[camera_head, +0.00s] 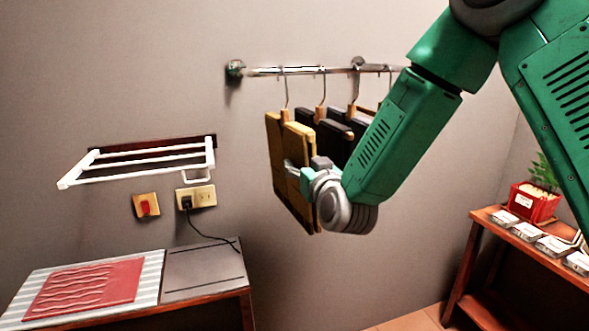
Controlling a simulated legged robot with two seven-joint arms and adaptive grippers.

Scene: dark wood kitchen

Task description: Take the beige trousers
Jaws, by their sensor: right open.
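The beige trousers (274,150) look mustard-tan and hang folded on a hanger at the left end of the hanging garments. Their hanger hooks over a metal rail (300,71) on the wall. My right gripper (293,173) is open at the trousers' right part, about mid-height. Its wrist and fingers cover part of the cloth, and I cannot tell whether the fingers touch it. My left gripper is not in view.
Black garments (340,128) hang just right of the trousers, partly behind my right arm. A white wall rack (140,165) is at left above a table with a red cloth (85,287). A wooden shelf (490,225) with a potted plant (535,203) stands at right.

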